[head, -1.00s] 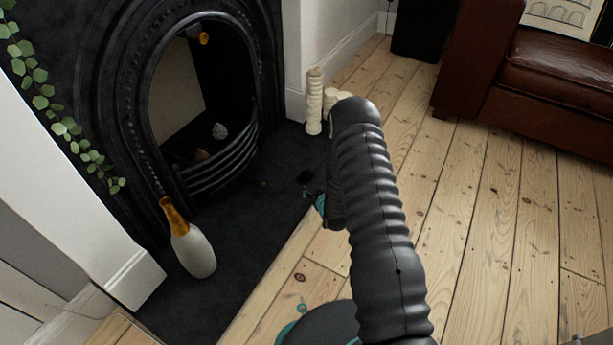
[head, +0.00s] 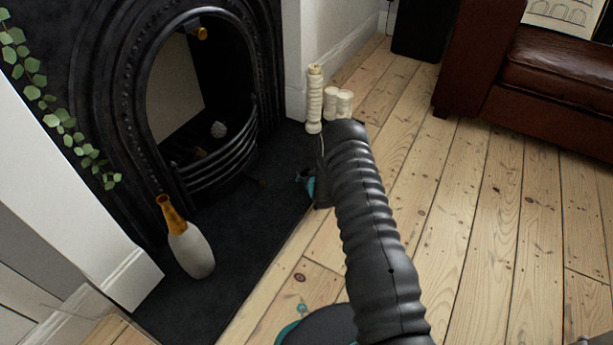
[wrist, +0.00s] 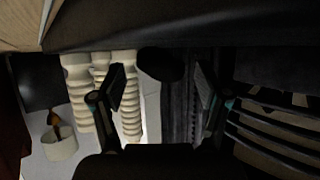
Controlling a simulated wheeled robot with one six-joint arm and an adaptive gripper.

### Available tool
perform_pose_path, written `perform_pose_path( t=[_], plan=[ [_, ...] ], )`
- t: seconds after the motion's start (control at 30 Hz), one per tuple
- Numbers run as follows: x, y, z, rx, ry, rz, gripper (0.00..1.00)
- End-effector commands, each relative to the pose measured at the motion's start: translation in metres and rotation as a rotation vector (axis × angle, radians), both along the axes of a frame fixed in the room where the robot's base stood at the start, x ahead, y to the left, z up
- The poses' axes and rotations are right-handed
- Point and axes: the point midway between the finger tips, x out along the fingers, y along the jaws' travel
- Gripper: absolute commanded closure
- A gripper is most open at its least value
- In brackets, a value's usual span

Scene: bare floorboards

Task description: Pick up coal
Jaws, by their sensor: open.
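A dark rounded lump (wrist: 160,65), which looks like the coal, rests on the black hearth in the wrist view, where the scene appears upside down. It lies between the lines of my two fingers, and I cannot tell how far beyond the tips it is. My gripper (wrist: 161,88) is open, its fingers spread wide with nothing held. In the head view my gripper (head: 303,177) is a small dark shape low over the hearth, partly hidden behind my arm. The lump cannot be made out there.
The fireplace grate (head: 222,168) has curved bars and holds a grey lump (head: 218,130). Cream candles (head: 314,98) stand at the hearth's far end, close to my arm. A white and amber vase (head: 190,250) stands on the near hearth. Floorboards at right are clear up to a brown sofa (head: 540,85).

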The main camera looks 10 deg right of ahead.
Motion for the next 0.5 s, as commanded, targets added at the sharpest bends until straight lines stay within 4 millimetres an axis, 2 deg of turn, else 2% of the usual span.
perform_pose_path(
  t=[0.27,0.3,0.5],
  plan=[
    [0.0045,0.0005,-0.001,0.0,-0.001,0.0,0.25],
    [0.0044,0.0005,-0.0009,0.0,-0.001,0.0,0.27],
    [0.0043,0.0005,-0.001,0.0,-0.001,0.0,0.77]
  ],
)
